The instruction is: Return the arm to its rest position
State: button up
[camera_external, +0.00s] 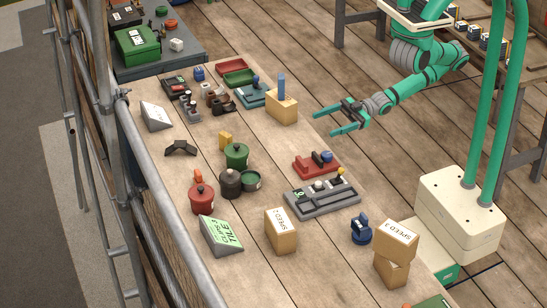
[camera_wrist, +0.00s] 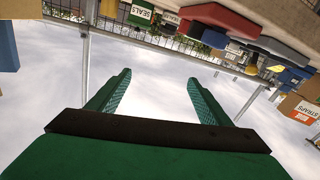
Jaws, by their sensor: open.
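My gripper (camera_external: 338,118) is at the end of my green arm, just off the right edge of the wooden work table (camera_external: 262,180). Its two green fingers are spread apart with nothing between them. In the wrist view, the open gripper (camera_wrist: 155,95) also shows empty fingers, with pale sky behind them. A box with a blue item on top (camera_external: 281,108) stands on the table to the left of the fingers, apart from them. My arm is bent and reaches left from the upper right.
The table holds a red tray (camera_external: 236,66), a red device (camera_external: 316,165), a grey tray (camera_external: 322,198), a green pot (camera_external: 236,155) and cardboard boxes (camera_external: 280,232). A metal railing (camera_external: 165,190) runs along its left side. Shelving stands at the upper right. Floor below my gripper is clear.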

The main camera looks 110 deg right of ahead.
jog(key=s+a+f+m+g+h, duration=0.2)
jog(key=s+a+f, duration=0.5)
jog(key=a, duration=0.4)
jog(key=shift+s+a+m+g+h, duration=0.15)
jog(key=shift+a+m+g+h, duration=0.25)
jog(key=shift+m, duration=0.5)
jog(key=shift+f, duration=0.1)
